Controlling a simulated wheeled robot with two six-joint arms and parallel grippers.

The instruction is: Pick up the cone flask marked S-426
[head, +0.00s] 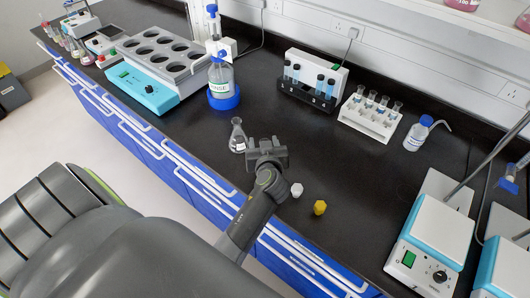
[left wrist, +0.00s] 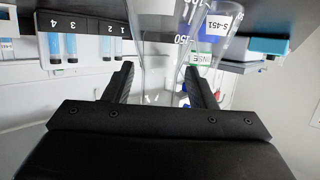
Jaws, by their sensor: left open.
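A clear conical flask (head: 238,136) with a white label stands on the black bench, left of my left gripper (head: 267,152). In the left wrist view, a clear graduated flask (left wrist: 170,45) fills the space beyond and between the open fingers (left wrist: 162,90). A label there seems to read S-451; I cannot read S-426 on any flask. The fingers are not closed on the glass, and I cannot tell whether they touch it. My right gripper is out of view.
A blue-based rinse bottle (head: 222,85) stands behind the flask, with a multi-well heating block (head: 160,62) to its left. Tube racks (head: 308,92) (head: 370,118) stand at the back. White (head: 297,190) and yellow (head: 320,207) small pieces lie near my left arm.

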